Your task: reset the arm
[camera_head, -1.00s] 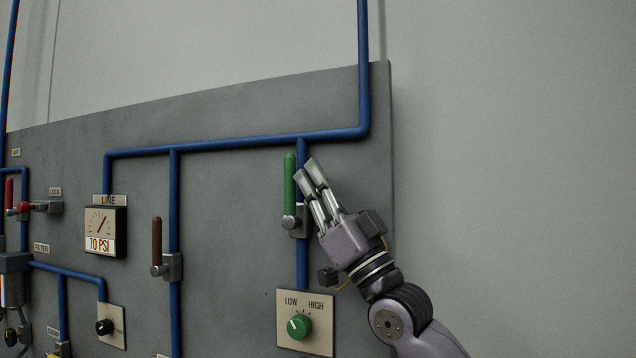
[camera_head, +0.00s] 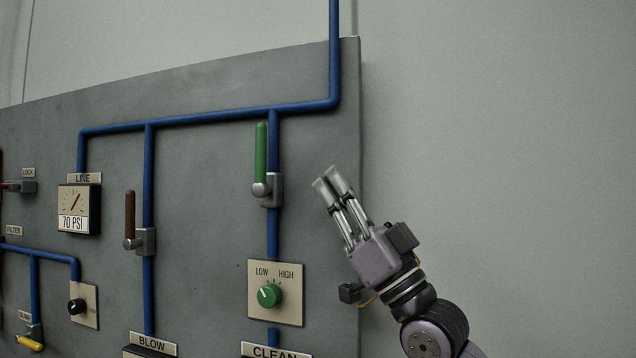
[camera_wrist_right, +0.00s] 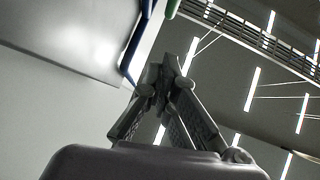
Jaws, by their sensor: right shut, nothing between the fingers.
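My right gripper (camera_head: 333,180) is shut and empty in the head view, in front of the right edge of the grey panel. It is to the right of the green lever (camera_head: 261,153) and apart from it. The green lever stands upright along the blue pipe. In the right wrist view the gripper's fingers (camera_wrist_right: 163,75) are together, with nothing between them. My left gripper is not in view.
The grey panel (camera_head: 205,215) carries blue pipes (camera_head: 210,118), a brown lever (camera_head: 130,214), a 70 PSI gauge (camera_head: 79,209) and a green LOW/HIGH knob (camera_head: 269,295). The wall right of the panel (camera_head: 510,150) is bare.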

